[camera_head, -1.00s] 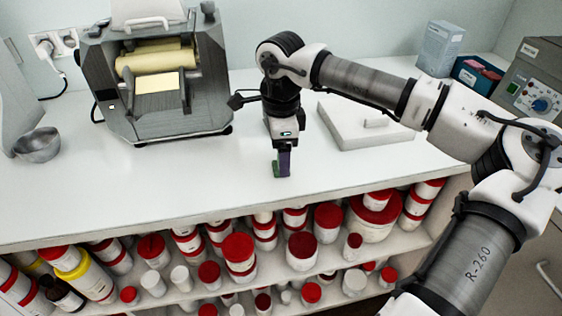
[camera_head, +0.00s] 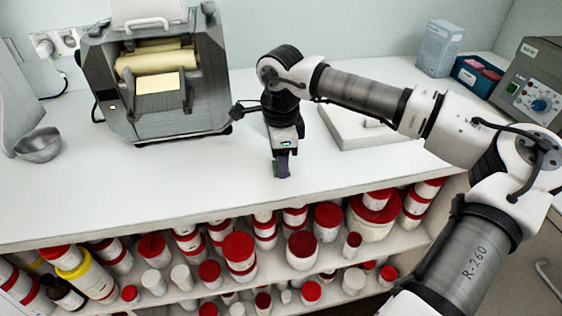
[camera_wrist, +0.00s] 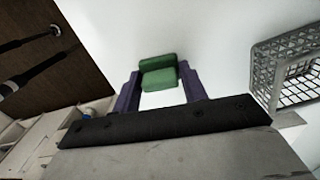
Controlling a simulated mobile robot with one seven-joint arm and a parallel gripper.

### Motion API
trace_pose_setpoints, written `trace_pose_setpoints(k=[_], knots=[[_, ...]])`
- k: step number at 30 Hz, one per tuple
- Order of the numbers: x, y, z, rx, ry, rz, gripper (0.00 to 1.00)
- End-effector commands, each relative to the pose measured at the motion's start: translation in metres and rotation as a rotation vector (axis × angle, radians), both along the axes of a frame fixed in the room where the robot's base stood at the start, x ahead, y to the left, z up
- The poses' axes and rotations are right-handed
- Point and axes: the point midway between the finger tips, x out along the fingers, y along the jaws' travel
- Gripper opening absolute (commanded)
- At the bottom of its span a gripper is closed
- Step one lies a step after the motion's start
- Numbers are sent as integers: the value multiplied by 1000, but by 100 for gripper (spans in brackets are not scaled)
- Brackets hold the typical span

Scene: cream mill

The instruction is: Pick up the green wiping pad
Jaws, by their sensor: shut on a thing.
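My gripper (camera_head: 282,165) points down at the white counter (camera_head: 210,182), in front of the roller machine. In the wrist view, the green wiping pad (camera_wrist: 158,72) sits between the tips of the purple fingers, and my gripper (camera_wrist: 160,90) is shut on it. The pad shows a lighter and a darker green face. In the head view the fingers hide most of the pad, with only a trace of green showing. I cannot tell whether the pad touches the counter or hangs just above it.
A grey roller machine (camera_head: 165,115) stands behind on the left, with a metal bowl (camera_head: 38,145) beside it. A white slab (camera_head: 350,130) lies behind my arm. Shelves of red-lidded jars (camera_head: 238,250) are below the counter. A grey wire basket (camera_wrist: 288,70) shows in the wrist view.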

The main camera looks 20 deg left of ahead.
Motion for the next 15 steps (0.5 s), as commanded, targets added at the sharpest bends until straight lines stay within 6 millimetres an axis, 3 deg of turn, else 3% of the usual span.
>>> trace_pose_setpoints(k=[8,11,15], knots=[[1,0,16,-1,-3,-2,18],[1,0,32,1,-3,-1,18],[1,0,68,1,-5,-2,18]])
